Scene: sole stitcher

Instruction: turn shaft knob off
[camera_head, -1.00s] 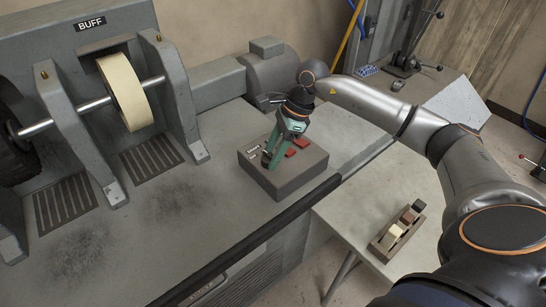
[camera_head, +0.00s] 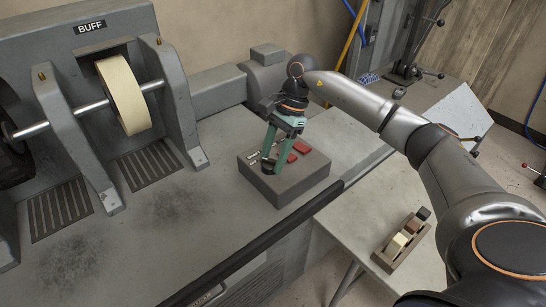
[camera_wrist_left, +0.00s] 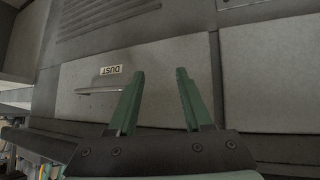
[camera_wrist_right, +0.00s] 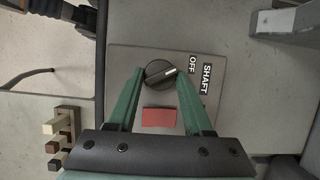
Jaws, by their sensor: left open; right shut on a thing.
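The grey control box (camera_head: 285,194) sits on the bench front in the head view. In the right wrist view, the round black shaft knob (camera_wrist_right: 160,74) is beside the OFF and SHAFT labels (camera_wrist_right: 206,78). Its white pointer line points right, toward OFF. My right gripper (camera_wrist_right: 161,73) is shut on the knob, one green finger on each side. In the head view, its fingers reach down to the box and largely hide the knob. My left gripper (camera_wrist_left: 160,74) is open and empty in the left wrist view, facing a cabinet front; it is outside the head view.
A buffing wheel (camera_head: 123,95) on a steel shaft stands at left. A side table holds a small rack of blocks (camera_head: 402,241). A drawer labelled DUST (camera_wrist_left: 110,71) faces the left wrist camera.

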